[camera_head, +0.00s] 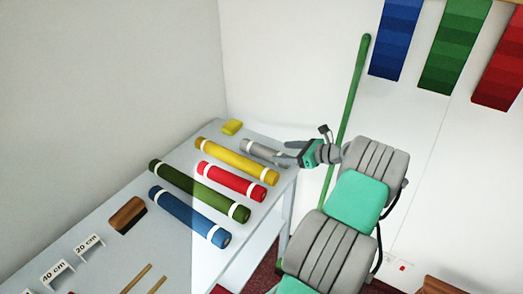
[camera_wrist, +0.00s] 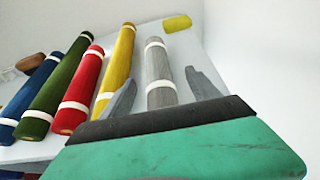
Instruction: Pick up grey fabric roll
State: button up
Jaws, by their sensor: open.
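The grey fabric roll (camera_head: 258,149) lies at the far right end of the counter, with white bands around it. My gripper (camera_head: 287,158) is at the roll's near right end in the head view and hides part of it. In the wrist view the grey roll (camera_wrist: 159,68) runs away from me between the two open fingers of my gripper (camera_wrist: 162,92). A gap shows between each finger and the roll in that view. The depth of the fingers relative to the roll is hard to tell.
A yellow roll (camera_head: 228,158), a red roll (camera_head: 226,179), a green roll (camera_head: 192,187) and a blue roll (camera_head: 187,214) lie left of the grey one. A yellow block (camera_head: 232,127) sits behind on the counter (camera_head: 130,178). A green pole (camera_head: 347,115) leans against the wall.

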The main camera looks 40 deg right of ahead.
aim_at(272, 151)
jog(key=x, duration=0.7)
jog(key=shift+a+r+p, duration=0.3)
jog(key=shift+r+p, duration=0.05)
jog(key=shift+c, duration=0.5)
jog(key=shift+d, duration=0.1)
grip_shut()
